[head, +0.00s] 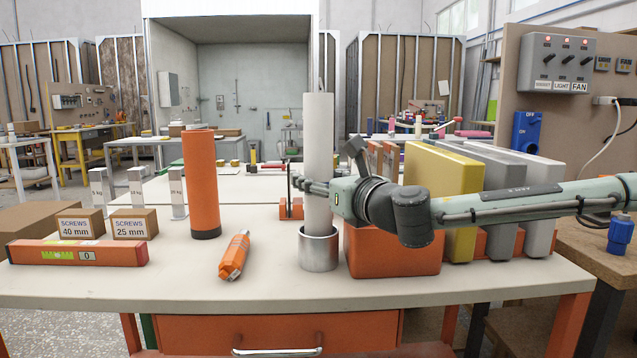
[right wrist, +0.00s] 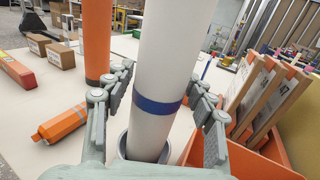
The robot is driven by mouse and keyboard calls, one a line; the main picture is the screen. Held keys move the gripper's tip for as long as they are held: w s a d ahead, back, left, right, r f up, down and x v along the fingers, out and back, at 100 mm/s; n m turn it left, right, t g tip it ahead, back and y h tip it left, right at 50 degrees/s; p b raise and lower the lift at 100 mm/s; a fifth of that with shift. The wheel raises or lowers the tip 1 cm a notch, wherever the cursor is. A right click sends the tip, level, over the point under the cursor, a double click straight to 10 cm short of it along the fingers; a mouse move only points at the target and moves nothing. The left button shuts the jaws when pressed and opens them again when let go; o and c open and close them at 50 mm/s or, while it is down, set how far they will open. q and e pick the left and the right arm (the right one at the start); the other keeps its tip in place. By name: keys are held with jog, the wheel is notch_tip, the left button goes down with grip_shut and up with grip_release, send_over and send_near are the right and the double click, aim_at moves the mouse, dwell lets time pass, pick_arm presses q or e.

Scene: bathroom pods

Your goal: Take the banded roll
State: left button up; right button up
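The banded roll (head: 318,140) is a tall white cylinder standing upright in a metal cup (head: 319,250) near the table's front. Its blue band (right wrist: 157,105) shows in the right wrist view; I cannot make the band out in the head view. My right gripper (head: 316,188) comes in from the right at about the roll's mid-height. In the right wrist view its fingers (right wrist: 163,100) are spread on either side of the roll, with gaps visible between fingers and roll. My left gripper is not in view.
An orange cylinder (head: 201,185) stands left of the roll, with an orange tool (head: 235,255) lying before it. Right of the cup is an orange bin (head: 393,254), then yellow (head: 440,200) and grey cases. Screw boxes (head: 133,224) and a level (head: 77,252) lie left.

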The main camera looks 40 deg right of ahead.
jog(key=c, duration=0.9)
jog(key=shift+r, duration=0.1)
